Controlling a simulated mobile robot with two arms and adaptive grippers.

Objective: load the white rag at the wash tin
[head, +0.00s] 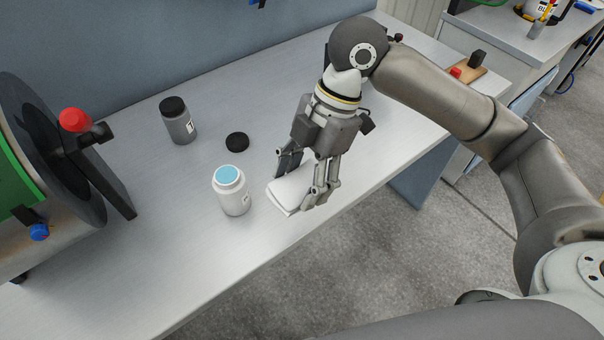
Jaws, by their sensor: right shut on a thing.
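The white rag (287,196) is a folded white pad at the front edge of the grey bench, in the middle of the head view. My right gripper (303,187) points down over it and is shut on it, with a finger on either side. The gripper hides part of the rag, and I cannot tell whether the rag is lifted off the bench. A white open jar with light blue contents (232,192) stands just left of the rag; I cannot tell if it is the wash tin. My left gripper is not in view.
A black lid (238,142) lies behind the open jar. A grey jar with a black cap (178,121) stands farther back. A machine with a large roller and red knob (74,120) fills the left side. The bench (150,260) is bare at front left.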

